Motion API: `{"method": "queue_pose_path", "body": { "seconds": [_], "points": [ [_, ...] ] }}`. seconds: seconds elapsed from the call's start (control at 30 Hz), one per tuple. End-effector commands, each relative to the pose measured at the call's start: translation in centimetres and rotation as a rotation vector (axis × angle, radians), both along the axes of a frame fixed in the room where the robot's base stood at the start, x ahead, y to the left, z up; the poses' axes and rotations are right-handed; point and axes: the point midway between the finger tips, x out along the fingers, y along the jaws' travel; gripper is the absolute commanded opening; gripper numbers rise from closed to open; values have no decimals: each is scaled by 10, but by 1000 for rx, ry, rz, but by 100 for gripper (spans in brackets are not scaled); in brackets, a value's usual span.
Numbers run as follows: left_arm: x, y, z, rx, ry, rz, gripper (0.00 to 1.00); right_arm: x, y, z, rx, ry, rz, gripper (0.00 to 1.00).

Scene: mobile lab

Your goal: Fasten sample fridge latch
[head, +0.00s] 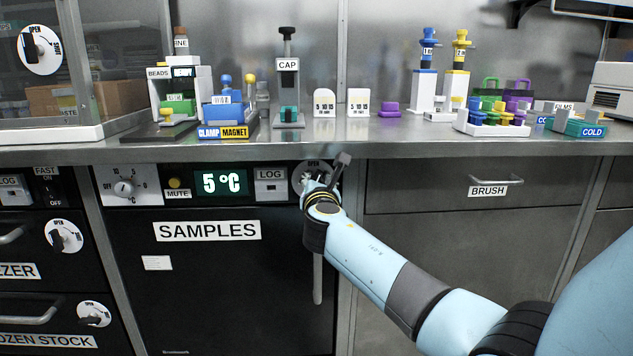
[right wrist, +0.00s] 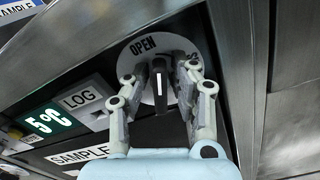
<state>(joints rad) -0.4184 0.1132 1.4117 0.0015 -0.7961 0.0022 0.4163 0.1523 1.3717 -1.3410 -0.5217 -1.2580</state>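The sample fridge (head: 215,285) is a black door labelled SAMPLES under the counter. Its latch is a round white dial (head: 300,178) at the right end of the control strip, partly hidden by my right gripper (head: 326,174). In the right wrist view the dial (right wrist: 143,47) shows the word OPEN at its upper left, and other lettering is partly covered. A black latch handle (right wrist: 159,98) stands out from the dial. My right gripper (right wrist: 160,84) has its fingers apart, one on each side of the handle, with gaps visible. My left gripper is not in view.
A LOG panel (head: 270,185) and a 5°C display (head: 220,183) sit left of the dial. A vertical door handle (head: 318,280) hangs below it. The counter edge (head: 400,150) runs just above. A BRUSH drawer (head: 440,190) is to the right.

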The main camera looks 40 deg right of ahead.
Motion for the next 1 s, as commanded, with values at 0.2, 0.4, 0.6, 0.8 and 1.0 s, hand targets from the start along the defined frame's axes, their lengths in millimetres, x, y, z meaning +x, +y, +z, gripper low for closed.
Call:
{"method": "queue_pose_path", "body": {
  "seconds": [0.2, 0.4, 0.6, 0.8, 1.0],
  "points": [
    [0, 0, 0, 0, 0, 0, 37, 0, 0, 0, 0, 0, 0, 0],
    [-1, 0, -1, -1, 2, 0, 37, 0, 0, -1, 8, -4, 0, 0],
    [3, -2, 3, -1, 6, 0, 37, -1, 0, -2, 58, -34, 0, 0],
    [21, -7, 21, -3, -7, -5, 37, -2, -2, -5, 170, -103, -1, 0],
    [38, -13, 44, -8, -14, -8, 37, -3, -3, -7, 328, -198, -1, 0]
  ]
}}
